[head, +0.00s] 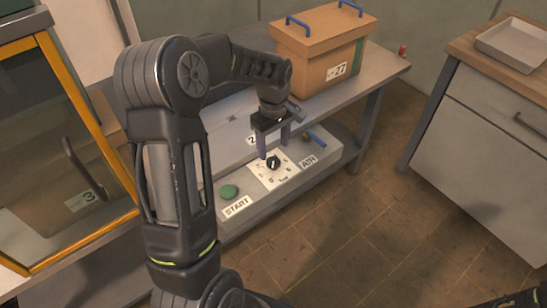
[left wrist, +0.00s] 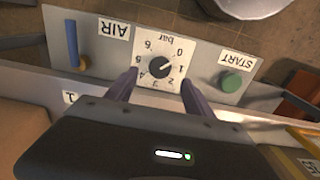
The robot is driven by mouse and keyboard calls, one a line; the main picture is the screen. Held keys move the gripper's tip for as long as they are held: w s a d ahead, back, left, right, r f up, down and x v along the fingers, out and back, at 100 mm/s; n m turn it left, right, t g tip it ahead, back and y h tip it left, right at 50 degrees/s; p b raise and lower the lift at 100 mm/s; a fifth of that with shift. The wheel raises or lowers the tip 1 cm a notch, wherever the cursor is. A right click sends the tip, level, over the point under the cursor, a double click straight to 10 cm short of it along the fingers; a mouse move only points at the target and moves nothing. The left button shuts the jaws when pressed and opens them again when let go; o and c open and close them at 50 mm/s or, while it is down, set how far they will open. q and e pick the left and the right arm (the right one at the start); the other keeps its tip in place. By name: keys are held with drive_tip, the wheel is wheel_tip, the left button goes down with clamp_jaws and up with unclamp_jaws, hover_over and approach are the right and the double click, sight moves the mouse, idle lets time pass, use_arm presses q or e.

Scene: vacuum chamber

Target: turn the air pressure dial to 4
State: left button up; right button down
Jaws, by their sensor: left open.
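The black air pressure dial (head: 273,162) sits on a white scale plate marked 0 to 6 on the grey control panel. In the left wrist view the dial (left wrist: 160,67) shows upside down. Its light mark points to the right of the picture, near 1. My left gripper (head: 274,142) is open and empty just above the dial. In the left wrist view its two fingers (left wrist: 158,84) stand on either side of the plate's lower part, apart from the knob as far as I can tell.
A green START button (head: 229,191) and a blue-handled AIR lever (head: 316,139) flank the dial. A brown box (head: 322,50) stands on the bench behind. The yellow-framed glass chamber (head: 60,140) is at left; a cabinet with a tray (head: 515,42) is at right.

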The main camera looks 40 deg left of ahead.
sight(274, 161)
use_arm(q)
wheel_tip(274, 161, down, 6)
drive_tip(key=shift+r, duration=0.1)
drive_tip(key=shift+c, duration=0.4)
clamp_jaws()
idle(0.4)
